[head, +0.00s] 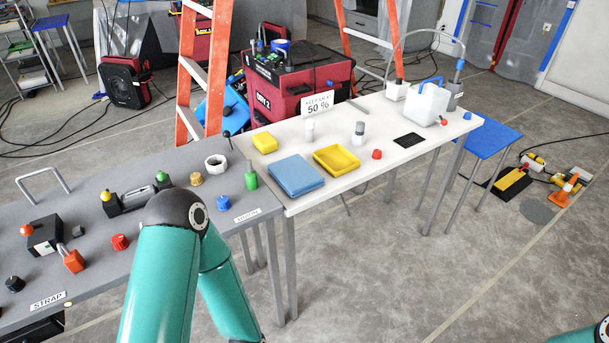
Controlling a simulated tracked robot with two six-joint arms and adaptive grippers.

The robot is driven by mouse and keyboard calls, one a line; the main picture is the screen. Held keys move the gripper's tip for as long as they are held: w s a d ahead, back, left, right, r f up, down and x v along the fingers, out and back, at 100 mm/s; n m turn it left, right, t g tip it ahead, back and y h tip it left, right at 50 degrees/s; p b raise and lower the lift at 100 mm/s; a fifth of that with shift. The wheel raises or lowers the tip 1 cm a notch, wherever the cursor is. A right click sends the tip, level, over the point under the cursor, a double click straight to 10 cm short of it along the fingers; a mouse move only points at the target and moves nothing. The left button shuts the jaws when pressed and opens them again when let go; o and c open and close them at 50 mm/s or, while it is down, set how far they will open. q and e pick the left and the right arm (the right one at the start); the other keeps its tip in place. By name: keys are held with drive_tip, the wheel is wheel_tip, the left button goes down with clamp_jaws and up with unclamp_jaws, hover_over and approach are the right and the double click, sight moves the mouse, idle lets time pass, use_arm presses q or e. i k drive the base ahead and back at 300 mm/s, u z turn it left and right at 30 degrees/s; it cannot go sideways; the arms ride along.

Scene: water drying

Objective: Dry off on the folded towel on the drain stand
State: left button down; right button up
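A flat blue block-like item (295,175), possibly the folded towel, lies on the white table (365,128) left of a yellow tray (337,159). I cannot tell its material. A low stand with a blue top (486,138) stands on the floor beyond the white table's right end; I cannot tell whether it is the drain stand. My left arm's teal links and dark elbow cover the lower left, but its gripper is out of view. Only a bit of my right arm shows at the lower right corner; its gripper is out of view too.
A white jug (427,105), a black pad (409,140) and small bottles stand on the white table. The grey table (100,215) holds knobs, a padlock and a black valve block. An orange ladder (190,75) stands behind. The floor in front of the white table is clear.

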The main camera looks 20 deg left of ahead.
sight(294, 173)
drive_tip(key=u, duration=0.15)
drive_tip(key=i, duration=0.85)
